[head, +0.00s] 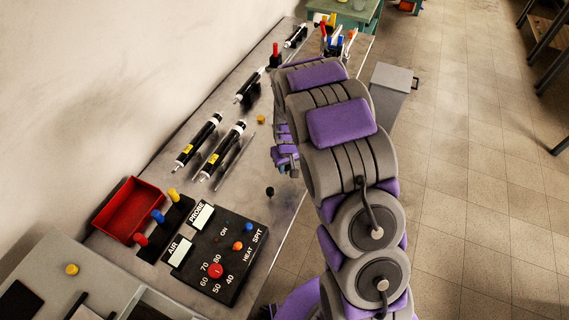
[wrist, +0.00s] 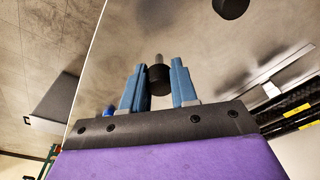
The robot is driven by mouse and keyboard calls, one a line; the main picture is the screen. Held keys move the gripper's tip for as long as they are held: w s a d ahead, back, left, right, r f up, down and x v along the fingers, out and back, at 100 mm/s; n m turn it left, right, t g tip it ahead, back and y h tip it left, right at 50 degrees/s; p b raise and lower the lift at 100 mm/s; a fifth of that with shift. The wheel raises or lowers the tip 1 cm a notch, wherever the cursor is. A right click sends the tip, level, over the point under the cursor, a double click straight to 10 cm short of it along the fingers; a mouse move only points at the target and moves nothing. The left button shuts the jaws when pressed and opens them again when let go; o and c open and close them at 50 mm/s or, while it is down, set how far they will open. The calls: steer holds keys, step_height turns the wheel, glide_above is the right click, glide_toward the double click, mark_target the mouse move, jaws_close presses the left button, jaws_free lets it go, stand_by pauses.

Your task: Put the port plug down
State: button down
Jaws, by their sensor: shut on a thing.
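The port plug, a short black cylinder with a thin grey pin (wrist: 159,78), is between the two blue fingers of my gripper (wrist: 158,84) in the wrist view. My gripper is shut on it, with the pin pointing away from the palm. The worktable's grey top (wrist: 130,40) lies beyond it; I cannot tell the gap between plug and table. In the head view my arm hides most of the gripper and the held plug. A small black knob-like piece (head: 270,191) shows on the table near its right edge, left of my arm.
A black control box (head: 228,262) with a red knob and a red tray (head: 128,206) stand at the near end. Black pen-like tools (head: 222,150) lie along the left. A yellow piece (head: 261,119) lies farther back. A grey bin (head: 390,92) stands beside the table.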

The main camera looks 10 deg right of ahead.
steer(key=w, duration=0.2)
steer(key=shift+w+d+f, duration=0.15)
steer(key=shift+w+d, duration=0.15)
steer(key=shift+d, duration=0.05)
steer(key=shift+w, duration=0.6)
step_height(320, 180, down, 4)
steer(key=shift+a+r+b, duration=0.1)
steer(key=shift+r+b, duration=0.05)
steer(key=shift+b, duration=0.7)
steer(key=shift+r, duration=0.1)
steer(key=c, duration=0.9)
jaws_free()
steer(key=shift+o, duration=0.2)
